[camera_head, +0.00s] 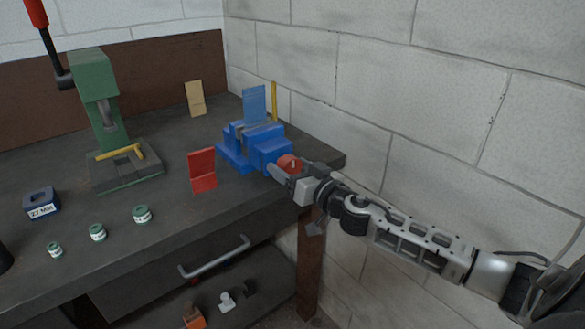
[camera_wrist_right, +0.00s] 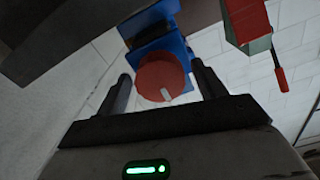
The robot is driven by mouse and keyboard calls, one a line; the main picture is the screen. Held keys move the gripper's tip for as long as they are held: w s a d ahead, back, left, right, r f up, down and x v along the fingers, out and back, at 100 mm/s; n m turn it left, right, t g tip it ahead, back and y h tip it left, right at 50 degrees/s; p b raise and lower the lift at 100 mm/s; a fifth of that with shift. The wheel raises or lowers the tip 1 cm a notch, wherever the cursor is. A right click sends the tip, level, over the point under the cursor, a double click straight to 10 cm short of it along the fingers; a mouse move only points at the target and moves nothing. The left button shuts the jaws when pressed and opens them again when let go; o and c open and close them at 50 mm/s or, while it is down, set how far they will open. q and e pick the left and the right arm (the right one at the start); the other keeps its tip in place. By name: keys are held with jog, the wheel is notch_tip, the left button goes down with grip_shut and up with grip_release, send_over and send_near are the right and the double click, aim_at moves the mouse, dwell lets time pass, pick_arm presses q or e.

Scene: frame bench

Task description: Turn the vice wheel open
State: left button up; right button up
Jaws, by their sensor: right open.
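The blue vice (camera_head: 252,148) stands on the bench near its right end, and it also shows in the right wrist view (camera_wrist_right: 153,37). A light blue plate (camera_head: 254,103) stands upright at its jaws. The red vice wheel (camera_head: 289,162) faces the front and is partly covered by my right gripper (camera_head: 277,173) in the head view. In the right wrist view the wheel (camera_wrist_right: 161,77), with a pale mark near its lower edge, lies between the two dark fingers of my open right gripper (camera_wrist_right: 165,83). I cannot tell whether the fingers touch it. My left gripper is not in view.
A green press (camera_head: 100,100) with a yellow piece on its base stands at the back left. A red bracket (camera_head: 203,170), several small green cylinders and a blue block marked 27 MM (camera_head: 41,203) are on the bench (camera_head: 170,213). A wall is close on the right.

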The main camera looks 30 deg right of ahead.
jog(key=c, duration=1)
